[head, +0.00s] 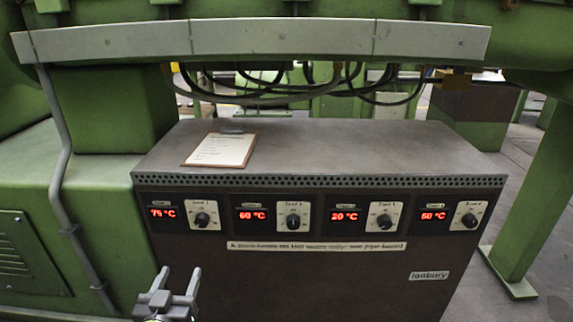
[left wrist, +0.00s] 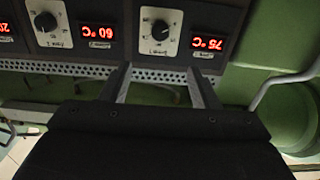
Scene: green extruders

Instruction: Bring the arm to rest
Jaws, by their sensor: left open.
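My left gripper (head: 176,289) is at the bottom of the head view, in front of the brown control cabinet (head: 300,280) and below its leftmost knob. Its two fingers stand apart with nothing between them. In the left wrist view the open fingers (left wrist: 158,80) point toward the cabinet's panel, which appears upside down, with the zone 1 knob (left wrist: 159,31) just beyond them. Whether the fingertips touch the panel cannot be told. My right gripper is not clearly in view.
The cabinet front has several dials and red displays; the leftmost display (head: 162,213) reads 75 °C. A clipboard (head: 221,150) lies on the cabinet top. Green machine parts (head: 50,200) stand at the left, and a metal rail (head: 260,38) and hanging cables (head: 290,90) are above.

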